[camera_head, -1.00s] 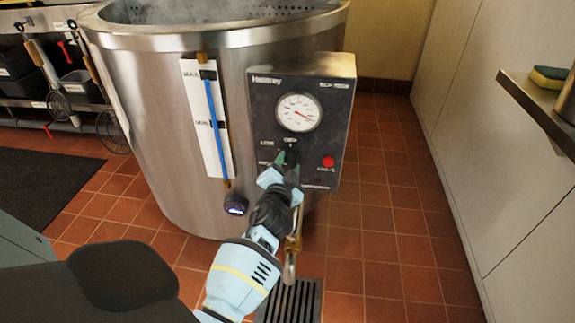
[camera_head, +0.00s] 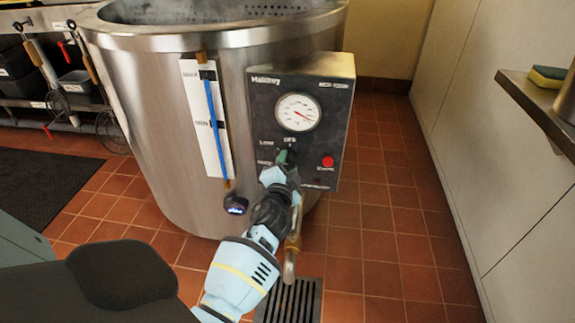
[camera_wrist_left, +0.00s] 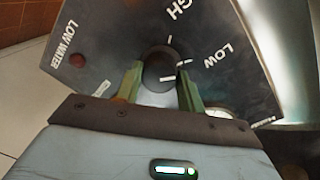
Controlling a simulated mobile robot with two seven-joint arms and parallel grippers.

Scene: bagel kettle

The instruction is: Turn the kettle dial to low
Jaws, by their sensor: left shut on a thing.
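The kettle dial (camera_head: 291,154) is a small dark knob on the black control panel (camera_head: 262,118) of the large steel kettle (camera_head: 150,110). Its OFF mark is above it, with LOW and HIGH marks to its left. My left gripper (camera_head: 284,160) is shut on the dial from the front. In the left wrist view, its two green fingers (camera_wrist_left: 160,84) sit on either side of the round dark dial (camera_wrist_left: 159,66), near the LOW and HIGH lettering. The fingers partly cover the dial, and I cannot tell exactly where it points. My right gripper is not in view.
The panel carries a round gauge (camera_head: 298,112) and a red light (camera_head: 327,161). A sight tube with a blue line (camera_head: 214,115) is at its left. A brass-and-steel tap (camera_head: 292,245) hangs below, above a floor grate (camera_head: 290,300). Open tiled floor lies at the right.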

